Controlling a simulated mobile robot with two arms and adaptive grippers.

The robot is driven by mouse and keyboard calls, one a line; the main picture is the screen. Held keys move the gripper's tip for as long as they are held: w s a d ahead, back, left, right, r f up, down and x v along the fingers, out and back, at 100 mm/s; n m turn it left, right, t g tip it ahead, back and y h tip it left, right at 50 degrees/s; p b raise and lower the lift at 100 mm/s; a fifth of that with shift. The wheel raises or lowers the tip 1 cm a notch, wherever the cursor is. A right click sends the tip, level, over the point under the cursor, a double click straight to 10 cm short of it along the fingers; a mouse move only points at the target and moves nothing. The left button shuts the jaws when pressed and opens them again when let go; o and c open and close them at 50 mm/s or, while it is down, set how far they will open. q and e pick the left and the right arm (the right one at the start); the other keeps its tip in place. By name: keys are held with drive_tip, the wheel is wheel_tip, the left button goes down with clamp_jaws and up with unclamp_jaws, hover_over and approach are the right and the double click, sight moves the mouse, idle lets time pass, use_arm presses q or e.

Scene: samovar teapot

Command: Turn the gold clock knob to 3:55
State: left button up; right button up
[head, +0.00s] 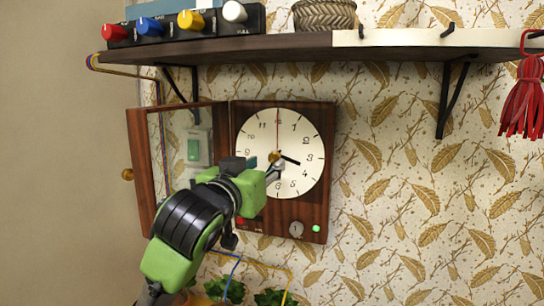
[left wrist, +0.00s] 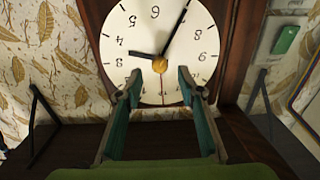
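The wooden wall clock (head: 323,180) has a white face (head: 300,130). The gold knob (head: 274,156) sits at the centre of the face. In the left wrist view the clock is upside down and its gold knob (left wrist: 160,64) is in full view. The short black hand points between 3 and 4, the long one near 7. A thin red hand points to 12. My left gripper (head: 275,168) reaches in from below. Its fingers (left wrist: 158,78) are open, one on each side just short of the knob, with no clear contact. My right gripper is out of view.
The clock's glazed door (head: 142,165) stands open at the left, close to my left arm. A shelf (head: 220,49) above carries a control box with coloured knobs and a basket (head: 323,14).

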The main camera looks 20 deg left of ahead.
sight(273, 159)
use_arm(q)
drive_tip(key=w+p, duration=0.1)
drive_tip(key=w, duration=0.4)
drive_tip(key=shift+w+d, duration=0.1)
clamp_jaws()
